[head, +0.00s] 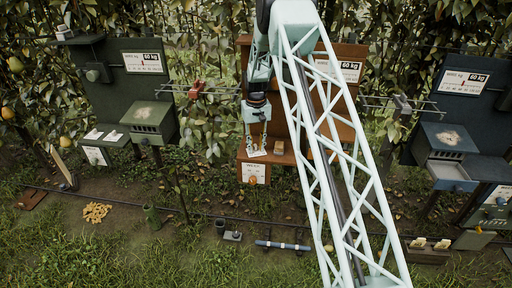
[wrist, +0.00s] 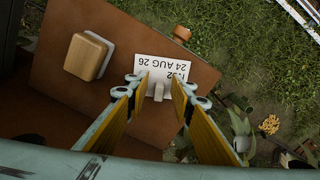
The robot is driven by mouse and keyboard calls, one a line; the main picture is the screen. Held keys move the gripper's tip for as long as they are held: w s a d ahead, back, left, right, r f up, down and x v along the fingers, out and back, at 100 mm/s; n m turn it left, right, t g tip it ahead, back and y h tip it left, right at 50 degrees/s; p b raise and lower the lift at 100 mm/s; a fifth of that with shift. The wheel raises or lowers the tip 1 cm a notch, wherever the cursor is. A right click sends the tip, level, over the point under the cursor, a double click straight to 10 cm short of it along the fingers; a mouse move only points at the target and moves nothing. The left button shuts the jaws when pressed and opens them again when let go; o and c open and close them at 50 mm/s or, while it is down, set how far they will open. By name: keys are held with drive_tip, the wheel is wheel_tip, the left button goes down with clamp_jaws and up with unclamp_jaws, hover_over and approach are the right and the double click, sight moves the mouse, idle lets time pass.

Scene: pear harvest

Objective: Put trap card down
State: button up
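The trap card (wrist: 172,66) is white with "24 AUG 26" printed on it and a small pale tab facing my gripper. It lies on or just over the brown shelf (wrist: 130,110); I cannot tell if it touches. In the head view the card (head: 256,152) shows small below my gripper (head: 256,144), at the left of the brown station's shelf. My gripper (wrist: 158,86), with yellow-padded fingers, is open. Its fingertips stand on either side of the tab, with a gap visible at each side.
A wooden block with a pale edge (wrist: 90,55) sits on the shelf beside the card. An orange-brown knob (wrist: 182,34) stands past the shelf's edge. Dark green (head: 125,85) and dark blue (head: 450,130) stations stand left and right. Grass and a dark hose lie below.

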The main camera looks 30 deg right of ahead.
sight(256, 147)
drive_tip(key=shift+r, duration=0.15)
drive_tip(key=shift+r, duration=3.75)
drive_tip(key=shift+r, duration=0.1)
